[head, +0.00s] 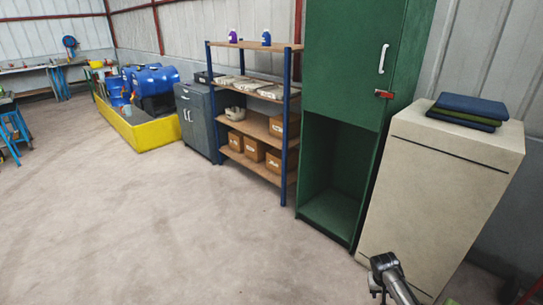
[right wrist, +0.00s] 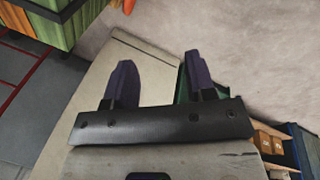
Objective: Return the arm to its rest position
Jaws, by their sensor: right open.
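My right gripper (right wrist: 160,82) is open in the right wrist view, with its two dark fingers spread apart and nothing between them. Behind the fingers is a pale beige surface that looks like the side or top of the beige cabinet (head: 425,205). I cannot tell how far the fingers are from it. In the head view, a grey metal part of my right arm comes in at the bottom right, in front of the beige cabinet's lower part. My left gripper is in neither view.
A green locker (head: 345,65) with an open lower bay stands left of the beige cabinet, which has folded cloths (head: 467,112) on top. Further left are a shelf rack (head: 256,124), a grey cabinet (head: 190,120) and a yellow containment tray (head: 150,135).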

